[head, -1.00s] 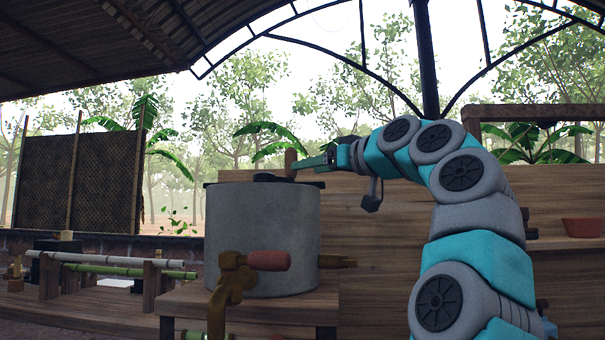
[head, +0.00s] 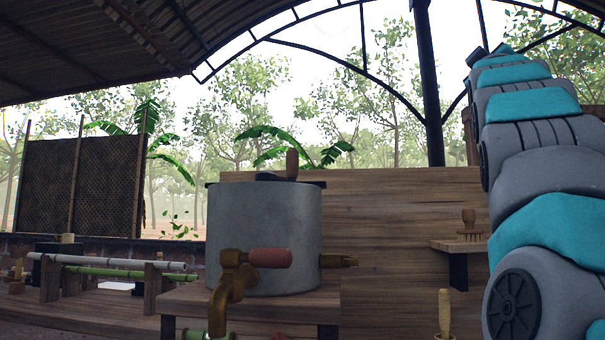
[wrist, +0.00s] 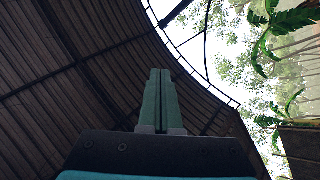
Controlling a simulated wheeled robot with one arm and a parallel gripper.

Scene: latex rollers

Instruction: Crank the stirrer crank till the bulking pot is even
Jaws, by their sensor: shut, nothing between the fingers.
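The grey bulking pot (head: 264,240) stands on a wooden bench. The stirrer crank (head: 292,163) is on its top, with a dark arm and an upright wooden handle. The pot's contents are hidden from this low view. My gripper (wrist: 160,75) shows in the wrist view with its two green fingers together and nothing between them. It points up toward the roof, away from the pot and crank. In the head view my arm rises at the right edge, and the gripper is not visible there.
A brass tap with a red handle (head: 270,258) sticks out at the pot's front. A brass spout (head: 339,261) is on its right side. A small wooden shelf (head: 459,246) holds a pronged tool (head: 469,226). Rollers (head: 124,262) lie at left.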

